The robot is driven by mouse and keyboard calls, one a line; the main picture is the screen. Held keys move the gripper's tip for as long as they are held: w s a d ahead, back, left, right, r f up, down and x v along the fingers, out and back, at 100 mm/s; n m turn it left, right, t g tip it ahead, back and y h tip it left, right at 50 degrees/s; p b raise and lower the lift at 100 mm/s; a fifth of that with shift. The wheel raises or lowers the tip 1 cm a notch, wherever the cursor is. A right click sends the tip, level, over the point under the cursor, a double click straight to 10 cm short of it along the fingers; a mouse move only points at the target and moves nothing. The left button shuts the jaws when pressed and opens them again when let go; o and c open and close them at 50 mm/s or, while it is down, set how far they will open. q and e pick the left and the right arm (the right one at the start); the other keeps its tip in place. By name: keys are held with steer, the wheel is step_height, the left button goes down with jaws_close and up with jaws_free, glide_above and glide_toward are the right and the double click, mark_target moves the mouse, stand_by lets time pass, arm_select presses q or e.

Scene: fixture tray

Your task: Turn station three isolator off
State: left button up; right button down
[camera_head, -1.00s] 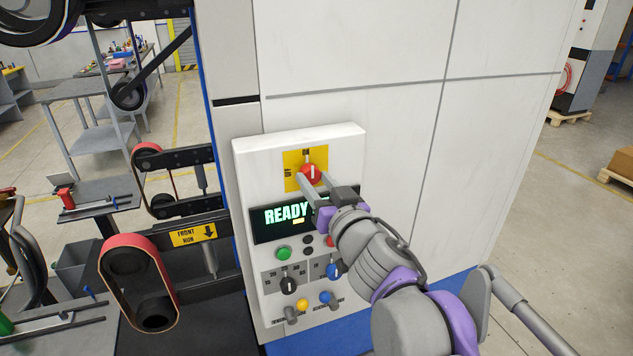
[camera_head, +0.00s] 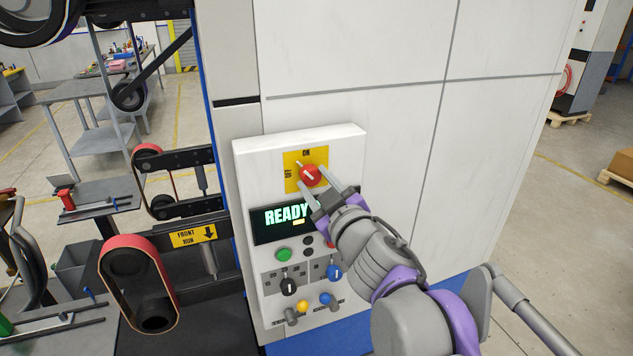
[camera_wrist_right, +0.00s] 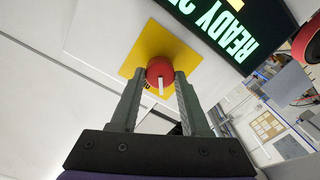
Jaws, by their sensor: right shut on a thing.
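The station three isolator is a red rotary knob (camera_head: 308,174) on a yellow plate (camera_head: 291,171) at the top of the white control panel. ON is printed above the knob and OFF at its left. The knob's white mark lies slantwise, between the two labels. My right gripper (camera_head: 312,179) is shut on the red knob, one finger on each side. In the right wrist view the knob (camera_wrist_right: 159,69) sits between both fingertips, with the white mark facing me. My left gripper is not in view.
A READY display (camera_head: 287,215) sits just under the knob. Below it are a green button (camera_head: 284,254), a black dial (camera_head: 288,287) and a blue dial (camera_head: 334,272), close to my right wrist. Belt rollers (camera_head: 128,262) stand at the left. Bare cabinet wall lies at the right.

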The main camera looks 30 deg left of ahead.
steer(key=n, duration=0.3)
steer(key=shift+r+p, duration=0.1)
steer(key=shift+p, duration=0.2)
steer(key=n, duration=0.2)
steer(key=shift+n+p, duration=0.3)
steer(key=shift+p, duration=0.1)
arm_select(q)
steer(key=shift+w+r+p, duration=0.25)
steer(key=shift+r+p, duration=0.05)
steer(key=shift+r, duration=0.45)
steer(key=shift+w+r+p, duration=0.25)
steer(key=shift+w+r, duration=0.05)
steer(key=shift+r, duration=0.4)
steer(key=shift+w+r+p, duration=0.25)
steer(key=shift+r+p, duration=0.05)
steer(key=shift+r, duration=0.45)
arm_select(e)
steer(key=shift+n, duration=2.2)
steer(key=shift+c, duration=1.9)
jaws_free()
steer(key=shift+s, duration=0.1)
